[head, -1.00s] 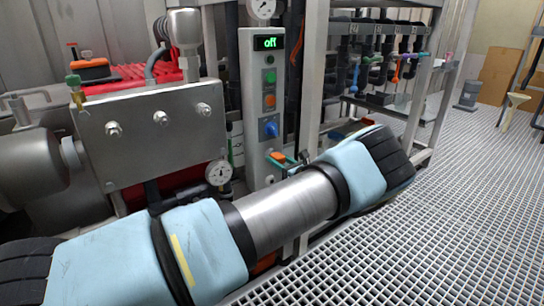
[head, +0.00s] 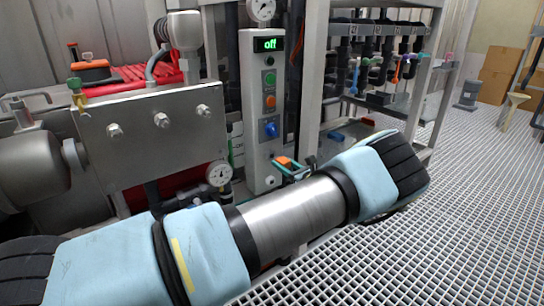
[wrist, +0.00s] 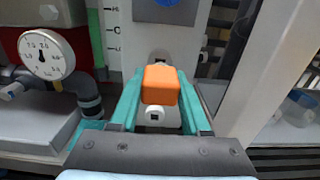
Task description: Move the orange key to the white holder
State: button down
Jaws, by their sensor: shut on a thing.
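The orange key (wrist: 160,84) is held between the two teal fingers of my gripper (wrist: 158,82) in the wrist view. In the head view the key (head: 284,161) shows with my gripper (head: 290,168) in front of the lower part of the white control panel. A white piece (wrist: 157,117) with a dark square opening shows just below the key, between the fingers. It may be the white holder, and I cannot tell whether the key touches it. A round fitting (wrist: 158,54) on the panel is partly hidden behind the key.
The white panel (head: 256,100) has a display reading "off" and several buttons, including a blue one (head: 271,129). A pressure gauge (head: 219,173) and pipes stand to its left. A metal frame post (head: 311,80) stands to its right. Open grating floor (head: 450,190) lies farther right.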

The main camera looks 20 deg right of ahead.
jog(key=shift+s+d+p, duration=0.15)
jog(key=shift+s+p, duration=0.05)
jog(key=shift+s, duration=0.55)
jog(key=shift+s+d+p, duration=0.1)
jog(key=shift+s+p, duration=0.05)
jog(key=shift+s, duration=0.55)
notch_tip(320, 180, down, 12)
jog(key=b, duration=2.5)
jog(key=shift+s+r+b, duration=0.15)
jog(key=shift+s+b, duration=0.2)
jog(key=shift+s, duration=0.1)
jog(key=shift+w, duration=0.1)
jog(key=shift+w+a+b, duration=0.15)
jog(key=shift+w+b, duration=0.45)
jog(key=shift+w, duration=0.3)
jog(key=shift+w+a+b, duration=0.15)
jog(key=shift+w+b, duration=0.45)
jog(key=shift+w, duration=0.3)
jog(key=shift+w+a+b, duration=0.15)
jog(key=shift+w+b, duration=0.3)
jog(key=shift+w, duration=0.45)
jog(key=shift+r, duration=0.1)
jog(key=shift+p, duration=1.75)
